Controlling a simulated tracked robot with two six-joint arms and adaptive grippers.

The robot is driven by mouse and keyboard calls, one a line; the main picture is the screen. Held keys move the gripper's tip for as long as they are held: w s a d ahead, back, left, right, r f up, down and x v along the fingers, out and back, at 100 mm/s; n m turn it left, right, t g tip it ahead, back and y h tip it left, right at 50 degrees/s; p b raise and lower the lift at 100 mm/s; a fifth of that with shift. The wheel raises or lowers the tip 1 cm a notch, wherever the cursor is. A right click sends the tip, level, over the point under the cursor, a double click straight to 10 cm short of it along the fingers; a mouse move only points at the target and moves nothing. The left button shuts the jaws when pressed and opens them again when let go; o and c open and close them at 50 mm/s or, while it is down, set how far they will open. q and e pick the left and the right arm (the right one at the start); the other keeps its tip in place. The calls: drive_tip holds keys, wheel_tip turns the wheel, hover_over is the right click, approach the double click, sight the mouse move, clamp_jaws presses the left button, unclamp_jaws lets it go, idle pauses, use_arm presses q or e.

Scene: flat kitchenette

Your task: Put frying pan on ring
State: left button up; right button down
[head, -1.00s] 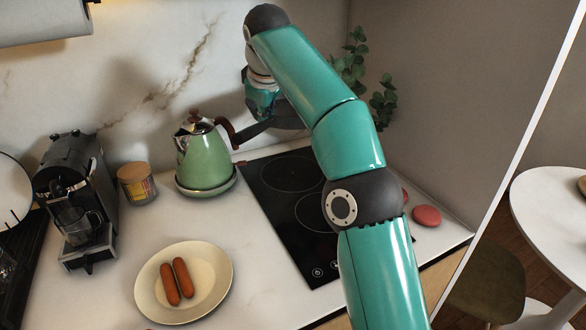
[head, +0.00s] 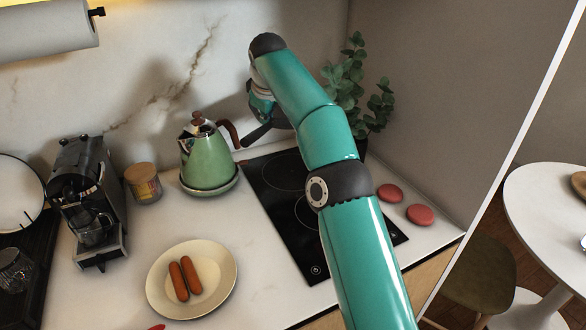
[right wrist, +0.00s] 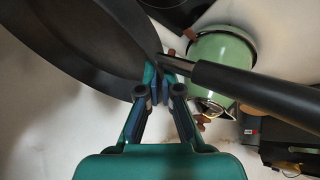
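My right gripper (head: 263,112) is above the back of the black hob (head: 265,202), near the green kettle (head: 207,158). It is shut on the frying pan's handle (head: 256,135), and the dark pan (head: 283,122) shows only as a small piece behind my arm. In the right wrist view, the fingers (right wrist: 160,88) close on the dark handle (right wrist: 255,88) close to the pan (right wrist: 75,45). The pan is held off the hob. Two round rings are faintly marked on the hob, a back ring (head: 284,170) and a front one partly behind my arm. My left gripper is not in view.
The kettle stands left of the hob, also in the right wrist view (right wrist: 222,62). A plate with sausages (head: 160,300), a candle jar (head: 143,183) and a coffee machine (head: 85,200) stand further left. Red discs (head: 420,215) and a plant (head: 365,85) are at the right.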

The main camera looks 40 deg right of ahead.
drive_tip(key=shift+d+f, duration=0.15)
drive_tip(key=shift+d, duration=0.15)
wheel_tip(320, 180, down, 15)
drive_tip(key=b, duration=0.4)
drive_tip(key=shift+s+d+f, duration=0.1)
drive_tip(key=shift+d+f, duration=0.05)
drive_tip(key=shift+f, duration=2.45)
drive_tip(key=c, duration=1.8)
unclamp_jaws()
drive_tip(key=shift+f, duration=0.1)
drive_tip(key=shift+c, duration=0.2)
drive_tip(key=o, duration=0.5)
